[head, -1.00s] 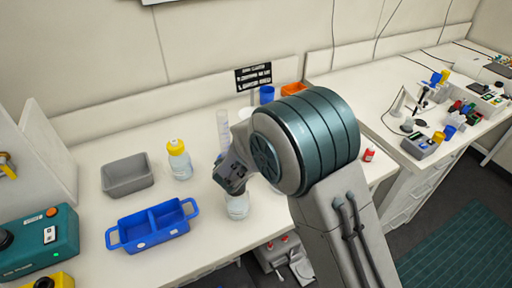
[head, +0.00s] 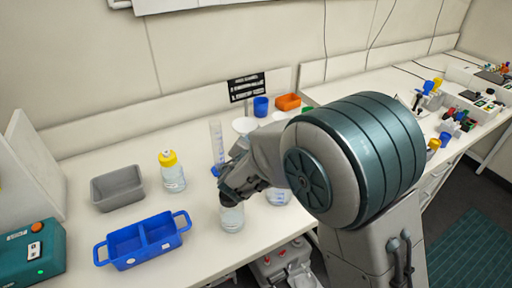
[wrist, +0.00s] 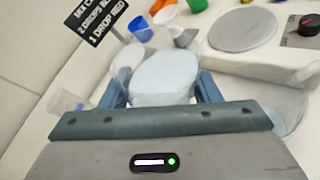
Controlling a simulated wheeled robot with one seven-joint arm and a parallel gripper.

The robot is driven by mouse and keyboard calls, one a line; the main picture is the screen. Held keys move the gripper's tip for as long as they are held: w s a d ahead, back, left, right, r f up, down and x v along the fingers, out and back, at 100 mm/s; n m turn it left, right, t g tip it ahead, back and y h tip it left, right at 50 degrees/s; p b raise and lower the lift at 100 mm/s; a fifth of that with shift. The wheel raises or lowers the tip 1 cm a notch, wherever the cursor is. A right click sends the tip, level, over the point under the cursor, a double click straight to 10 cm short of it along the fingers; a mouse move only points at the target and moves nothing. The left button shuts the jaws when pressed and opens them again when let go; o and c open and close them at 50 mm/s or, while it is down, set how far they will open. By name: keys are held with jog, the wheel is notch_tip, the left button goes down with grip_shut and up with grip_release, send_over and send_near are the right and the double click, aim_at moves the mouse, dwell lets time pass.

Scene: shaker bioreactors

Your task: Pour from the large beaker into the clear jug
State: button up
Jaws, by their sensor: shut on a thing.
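My gripper (head: 228,186) is shut on a clear beaker (head: 231,217), which holds clear liquid and looks roughly upright at the bench's front. I cannot tell whether it touches the bench. In the wrist view my gripper's blue fingers (wrist: 163,88) stand on either side of the beaker's pale round top (wrist: 165,75). A clear vessel (head: 278,197), possibly the jug, stands right of the beaker, partly hidden by my arm. A clear round shape (wrist: 285,105) at the wrist view's right may be the same vessel.
A blue two-part carrier (head: 143,240), grey bin (head: 118,189) and yellow-capped bottle (head: 172,172) stand left. A round grey plate (wrist: 245,28) shows in the wrist view.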

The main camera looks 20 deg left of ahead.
jog(key=shift+s+d+r+m+t+y+b, duration=0.15)
jog(key=shift+m+b, duration=0.25)
jog(key=shift+b, duration=1.3)
jog(key=shift+r+m+t+y+b, duration=0.15)
jog(key=shift+m+t+y+b, duration=0.2)
jog(key=shift+b, duration=1.35)
jog(key=shift+m+y+b, duration=0.3)
jog(key=shift+m+b, duration=0.75)
jog(key=shift+b, duration=3.2)
jog(key=shift+r+m+t+b, duration=0.15)
jog(key=shift+m+t+b, duration=0.55)
jog(key=shift+b, duration=2.3)
